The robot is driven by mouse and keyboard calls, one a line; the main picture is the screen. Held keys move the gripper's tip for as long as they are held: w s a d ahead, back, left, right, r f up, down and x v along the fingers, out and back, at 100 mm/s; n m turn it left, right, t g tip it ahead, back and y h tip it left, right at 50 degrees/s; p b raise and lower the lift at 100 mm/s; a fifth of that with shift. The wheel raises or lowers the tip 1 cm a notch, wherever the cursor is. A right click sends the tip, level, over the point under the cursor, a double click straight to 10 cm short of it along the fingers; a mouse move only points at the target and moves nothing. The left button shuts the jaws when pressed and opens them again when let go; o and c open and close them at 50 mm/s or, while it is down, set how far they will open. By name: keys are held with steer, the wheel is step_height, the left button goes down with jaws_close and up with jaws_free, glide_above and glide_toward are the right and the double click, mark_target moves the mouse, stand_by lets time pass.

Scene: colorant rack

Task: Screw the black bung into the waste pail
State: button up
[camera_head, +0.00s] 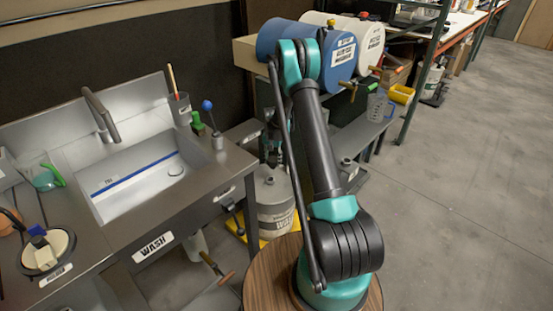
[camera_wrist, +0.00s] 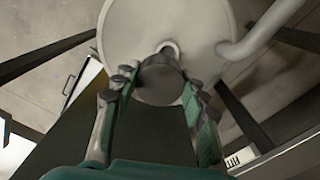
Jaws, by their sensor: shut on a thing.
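The waste pail (camera_head: 275,215) is a pale can with a "WASTE" label, standing on the floor beside the sink bench and partly hidden by my arm. Its round cream top (camera_wrist: 205,25) fills the upper wrist view. The black bung (camera_wrist: 160,82) is a dark round piece between my fingertips. My gripper (camera_wrist: 155,88) is shut on it, one finger on each side. A pale ring of an opening shows just past the bung's far edge. I cannot tell whether the bung is above the opening or seated in it. In the head view the bung is not distinguishable.
A pale pipe (camera_wrist: 262,30) runs close to the pail top on the right in the wrist view. A yellow tray (camera_head: 240,222) lies under the pail. The sink bench (camera_head: 195,190) is to the left. Open floor lies right.

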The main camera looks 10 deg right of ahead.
mark_target(270, 158)
steer(key=shift+w+a+f+m, duration=0.2)
steer(key=shift+w+a+f, duration=0.15)
steer(key=shift+f, duration=0.25)
steer(key=shift+w+a+f+m, duration=0.25)
steer(key=shift+w+f, duration=0.2)
steer(key=shift+f, duration=0.15)
steer(key=shift+f, duration=2.9)
steer(key=shift+f, duration=1.35)
steer(key=o, duration=1.2)
steer(key=shift+o, duration=0.2)
